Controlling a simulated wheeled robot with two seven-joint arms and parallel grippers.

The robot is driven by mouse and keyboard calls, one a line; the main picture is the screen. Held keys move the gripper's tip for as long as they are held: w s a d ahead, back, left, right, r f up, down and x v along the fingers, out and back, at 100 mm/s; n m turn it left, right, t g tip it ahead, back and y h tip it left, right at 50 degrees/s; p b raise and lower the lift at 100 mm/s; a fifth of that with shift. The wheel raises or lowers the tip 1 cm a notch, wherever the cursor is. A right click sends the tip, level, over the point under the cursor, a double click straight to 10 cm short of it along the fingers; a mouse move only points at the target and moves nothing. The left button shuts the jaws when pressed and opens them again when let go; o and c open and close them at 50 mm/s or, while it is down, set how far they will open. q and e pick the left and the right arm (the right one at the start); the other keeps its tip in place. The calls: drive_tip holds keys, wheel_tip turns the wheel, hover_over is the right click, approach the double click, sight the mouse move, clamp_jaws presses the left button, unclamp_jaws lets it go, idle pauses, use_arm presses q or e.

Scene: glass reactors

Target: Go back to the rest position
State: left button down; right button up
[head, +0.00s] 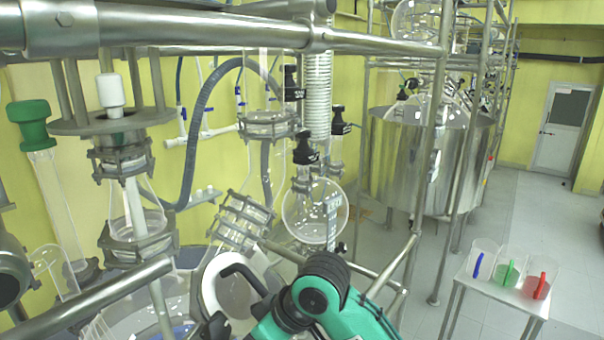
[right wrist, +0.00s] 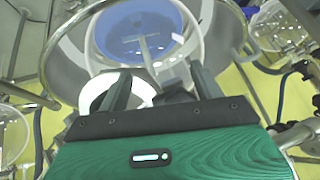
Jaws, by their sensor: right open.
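My right arm, teal and black, comes in from the bottom of the head view and bends over the glass reactor. The white ring (right wrist: 92,92) also shows behind the left finger in the wrist view. Whether a finger touches it cannot be told. My left gripper is not in view.
Steel pipes (head: 250,36) and glass columns with clamps (head: 245,218) crowd the left and middle. A large steel tank (head: 400,160) stands behind. A small table (head: 505,295) at right holds beakers with blue, green and red items. The floor at right is mostly clear.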

drive_tip(key=s+d+f+m+t, duration=0.1)
drive_tip(key=s+d+f+m, duration=0.2)
drive_tip(key=d+f, duration=0.45)
drive_tip(key=s+d+f+m+t, duration=0.1)
drive_tip(key=s+d+f+m, duration=0.2)
drive_tip(key=d+f, duration=0.45)
drive_tip(key=s+d+f+m+h, duration=0.5)
drive_tip(key=s+d+f, duration=0.5)
drive_tip(key=s+d, duration=0.5)
wheel_tip(320, 180, down, 35)
drive_tip(key=n+g+h+b, duration=0.1)
drive_tip(key=b, duration=0.4)
drive_tip(key=s+d+f+b, duration=0.2)
drive_tip(key=s+f, duration=0.8)
drive_tip(key=f, duration=0.2)
drive_tip(key=s+d+f+g+b, duration=0.1)
drive_tip(key=s+d+f, duration=0.1)
drive_tip(key=s+f, duration=0.7)
wheel_tip(320, 180, down, 4)
drive_tip(key=shift+s+r+h+b, duration=0.15)
drive_tip(key=shift+s+h+b, duration=0.15)
drive_tip(key=shift+s+b, duration=0.1)
